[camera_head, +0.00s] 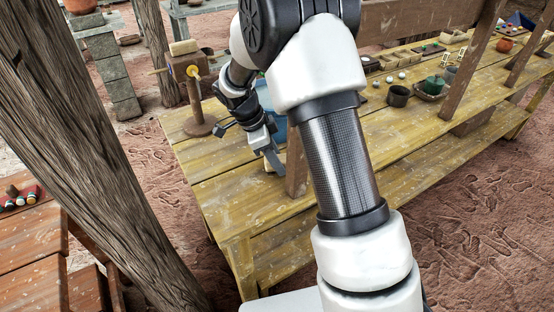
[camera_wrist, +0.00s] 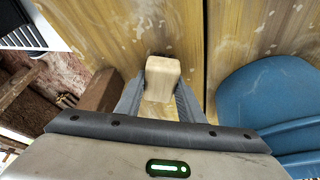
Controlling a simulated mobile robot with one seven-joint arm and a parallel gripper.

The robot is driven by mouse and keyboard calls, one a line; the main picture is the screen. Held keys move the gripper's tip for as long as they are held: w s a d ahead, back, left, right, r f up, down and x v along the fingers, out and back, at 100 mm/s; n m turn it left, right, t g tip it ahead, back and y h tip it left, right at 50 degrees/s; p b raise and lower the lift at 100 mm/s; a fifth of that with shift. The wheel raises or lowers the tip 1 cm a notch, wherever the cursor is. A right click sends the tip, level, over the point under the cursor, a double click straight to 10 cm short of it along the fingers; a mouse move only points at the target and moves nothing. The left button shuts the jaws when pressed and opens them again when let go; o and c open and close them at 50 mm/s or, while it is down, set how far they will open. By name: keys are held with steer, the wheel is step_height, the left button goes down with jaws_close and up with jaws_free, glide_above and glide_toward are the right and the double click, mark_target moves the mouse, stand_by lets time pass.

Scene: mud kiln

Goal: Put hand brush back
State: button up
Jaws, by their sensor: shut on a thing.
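A pale wooden block-like piece (camera_wrist: 162,68), which I take to be the hand brush, sits between the two fingers of my gripper (camera_wrist: 160,95) in the wrist view. The fingers press on its two sides. Its bristles and lower part are hidden. In the head view my gripper (camera_head: 270,156) points down over the left part of the wooden table (camera_head: 240,195), close to a wooden post (camera_head: 297,165). The brush cannot be made out there. A blue rounded object (camera_wrist: 268,92) lies to the right of my gripper in the wrist view.
A wooden stand (camera_head: 198,100) with a yellow part is at the table's left end. The post rises close beside my gripper. Bare tabletop lies in front.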

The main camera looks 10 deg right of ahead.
steer(key=o, duration=1)
steer(key=shift+f, duration=0.1)
steer(key=shift+r+p, duration=0.25)
steer(key=shift+p, duration=0.05)
steer(key=p+v, duration=0.1)
steer(key=v, duration=1.1)
steer(key=shift+p, duration=0.35)
